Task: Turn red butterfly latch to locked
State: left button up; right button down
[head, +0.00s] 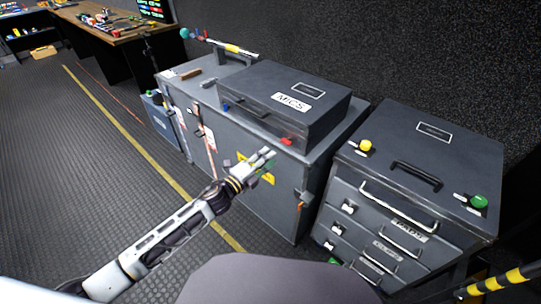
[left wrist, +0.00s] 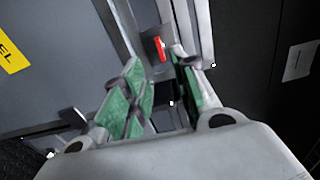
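A red latch (head: 287,141) sits low on the front of the dark MICS case (head: 262,103), near its right end. The case rests on a large grey case (head: 205,70). My left gripper (head: 266,162) is in front of the large case, below and left of the red latch and apart from it. Its green-padded fingers (left wrist: 163,92) stand apart with nothing between them. In the left wrist view a small red tab (left wrist: 159,46) shows beyond the fingertips by a metal edge. My right gripper is out of view.
A yellow label (head: 266,178) is on the large case's front, and an orange-tabbed latch (head: 301,203) is near its right end. A drawer cabinet (head: 420,150) stands close on the right. Open floor (head: 80,170) lies to the left.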

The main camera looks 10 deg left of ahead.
pick_arm(q)
jog(key=shift+v, duration=1.15)
